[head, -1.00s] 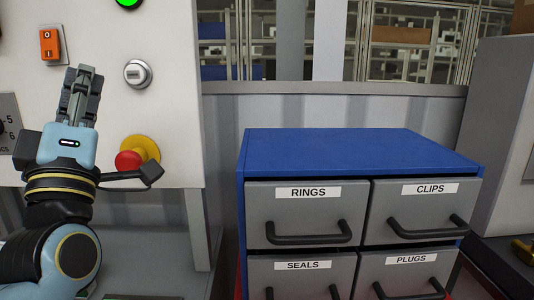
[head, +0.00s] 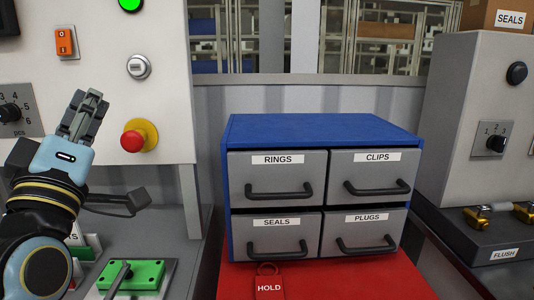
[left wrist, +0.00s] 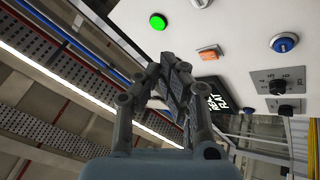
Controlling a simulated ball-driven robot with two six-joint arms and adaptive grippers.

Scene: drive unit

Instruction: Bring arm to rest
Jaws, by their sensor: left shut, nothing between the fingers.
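My left gripper (head: 85,108) is shut and empty, pointing up in front of the white control panel (head: 100,95) at the left of the head view. It is left of the red emergency button (head: 133,141) and apart from it. In the left wrist view the shut fingers of my left gripper (left wrist: 172,68) point upward, with the panel behind to the right. My right gripper is in neither view.
A blue cabinet (head: 320,128) with closed drawers stands on a red surface (head: 350,282). A green block with a handle (head: 142,273) lies below my left arm. A grey box with a dial (head: 492,139) stands at the right, above brass fittings (head: 478,218).

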